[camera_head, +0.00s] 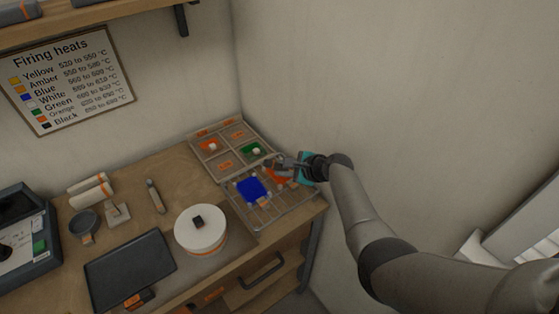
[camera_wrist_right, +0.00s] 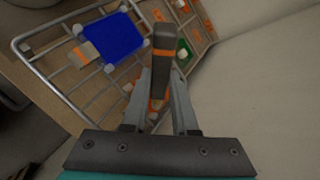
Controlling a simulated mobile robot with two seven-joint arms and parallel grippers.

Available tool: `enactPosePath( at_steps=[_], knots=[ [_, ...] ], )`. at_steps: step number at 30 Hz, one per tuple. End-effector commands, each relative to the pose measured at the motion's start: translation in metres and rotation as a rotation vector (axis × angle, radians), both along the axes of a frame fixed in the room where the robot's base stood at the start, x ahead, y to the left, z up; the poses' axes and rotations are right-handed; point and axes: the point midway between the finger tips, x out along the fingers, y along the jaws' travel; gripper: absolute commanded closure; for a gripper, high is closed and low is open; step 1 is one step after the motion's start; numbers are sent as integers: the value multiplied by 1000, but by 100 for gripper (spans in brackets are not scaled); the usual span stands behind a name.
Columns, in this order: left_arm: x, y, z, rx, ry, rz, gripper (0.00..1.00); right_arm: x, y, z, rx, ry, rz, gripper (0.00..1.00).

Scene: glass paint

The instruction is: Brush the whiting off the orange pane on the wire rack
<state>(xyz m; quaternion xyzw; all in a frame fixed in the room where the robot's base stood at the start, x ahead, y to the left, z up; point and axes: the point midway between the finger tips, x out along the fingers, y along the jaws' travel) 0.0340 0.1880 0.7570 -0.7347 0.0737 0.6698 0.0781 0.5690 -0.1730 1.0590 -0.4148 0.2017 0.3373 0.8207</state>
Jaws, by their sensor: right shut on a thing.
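The orange pane (camera_head: 279,175) lies on the right part of the wire rack (camera_head: 262,224), partly hidden under my right gripper. My right gripper (camera_head: 283,162) is over the pane and the rack's right side. In the right wrist view, my right gripper (camera_wrist_right: 160,90) is shut on a dark brush (camera_wrist_right: 163,52) with an orange band. I cannot tell whether its bristles touch the pane. A blue pane (camera_head: 252,190) lies on the rack to the left, and it also shows in the wrist view (camera_wrist_right: 112,38). My left gripper is not in view.
A divided tray (camera_head: 217,166) with orange and green pieces stands behind the rack. A white round container (camera_head: 201,238), a dark tray (camera_head: 130,270) and a small pan (camera_head: 84,222) stand to the left. The wall is close behind and right.

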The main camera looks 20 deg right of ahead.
Motion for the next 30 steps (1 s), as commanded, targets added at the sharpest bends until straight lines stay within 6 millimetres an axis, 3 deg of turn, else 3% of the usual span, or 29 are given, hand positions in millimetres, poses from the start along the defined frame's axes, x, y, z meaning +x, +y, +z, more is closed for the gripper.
enactPosePath(
  at_steps=[22,30],
  knots=[
    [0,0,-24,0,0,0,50,32,12,0,1,0,1,100],
    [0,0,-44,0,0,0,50,52,19,-1,1,-3,1,100]
  ],
)
